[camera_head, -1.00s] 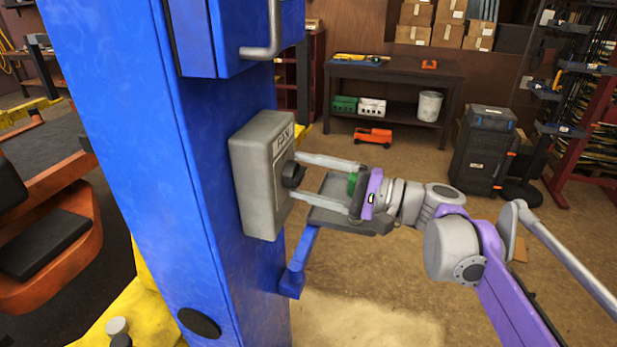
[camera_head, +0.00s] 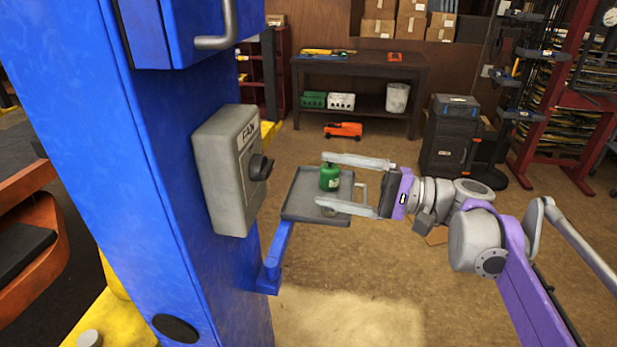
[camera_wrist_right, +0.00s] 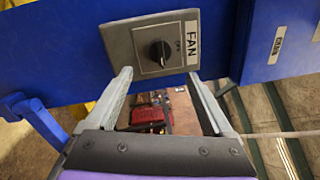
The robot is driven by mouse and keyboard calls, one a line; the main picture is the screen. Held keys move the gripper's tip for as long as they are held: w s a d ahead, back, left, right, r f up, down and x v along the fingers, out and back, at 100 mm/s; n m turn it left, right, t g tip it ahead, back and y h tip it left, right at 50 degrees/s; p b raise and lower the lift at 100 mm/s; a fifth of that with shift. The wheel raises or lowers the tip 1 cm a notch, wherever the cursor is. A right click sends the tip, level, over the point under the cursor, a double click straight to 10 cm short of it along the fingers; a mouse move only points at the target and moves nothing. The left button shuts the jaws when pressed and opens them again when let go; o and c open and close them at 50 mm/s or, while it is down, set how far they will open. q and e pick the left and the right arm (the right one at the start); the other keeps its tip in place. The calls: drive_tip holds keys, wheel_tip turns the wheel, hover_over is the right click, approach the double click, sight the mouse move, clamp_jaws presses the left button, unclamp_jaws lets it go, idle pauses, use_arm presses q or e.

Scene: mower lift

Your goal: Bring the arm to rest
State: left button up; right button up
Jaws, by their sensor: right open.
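My right gripper (camera_head: 340,184) is open and empty in the head view, with its fingers pointing left toward the blue post (camera_head: 165,150). A grey FAN switch box (camera_head: 222,175) with a black knob (camera_head: 260,167) is fixed to the post. The fingertips are apart from the knob, to its right. In the right wrist view, the FAN box (camera_wrist_right: 140,30) and knob (camera_wrist_right: 159,53) show ahead, beyond the two open fingers (camera_wrist_right: 162,80). My left gripper is not in view.
A small grey tray (camera_head: 300,192) on a blue bracket stands below and behind the right fingers. A green bottle (camera_head: 329,178) shows on it, between the fingers in the picture. A workbench (camera_head: 400,72) and black tool case (camera_head: 448,140) stand farther back.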

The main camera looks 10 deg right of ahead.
drive_tip(key=shift+s+d, duration=0.1)
drive_tip(key=shift+d, duration=0.35)
drive_tip(key=s+a+f+g+h, duration=0.1)
drive_tip(key=s+f+h, duration=0.2)
drive_tip(key=f, duration=0.4)
drive_tip(key=s+a+f+n+h, duration=0.1)
drive_tip(key=s+a+f+h, duration=0.1)
drive_tip(key=s+f+h, duration=0.3)
drive_tip(key=s+a+f+g, duration=0.1)
drive_tip(key=s+f, duration=0.1)
drive_tip(key=f, duration=0.6)
drive_tip(key=s+d+f+n+h, duration=0.2)
drive_tip(key=s+d+f+h, duration=0.2)
drive_tip(key=f, duration=0.3)
drive_tip(key=s+d+f+n+t+h+p, duration=0.1)
drive_tip(key=s+d+f+n+h, duration=0.2)
drive_tip(key=d+f+h, duration=0.3)
drive_tip(key=shift+s+f+t, duration=0.3)
drive_tip(key=shift+s+f, duration=0.2)
drive_tip(key=shift+s, duration=0.35)
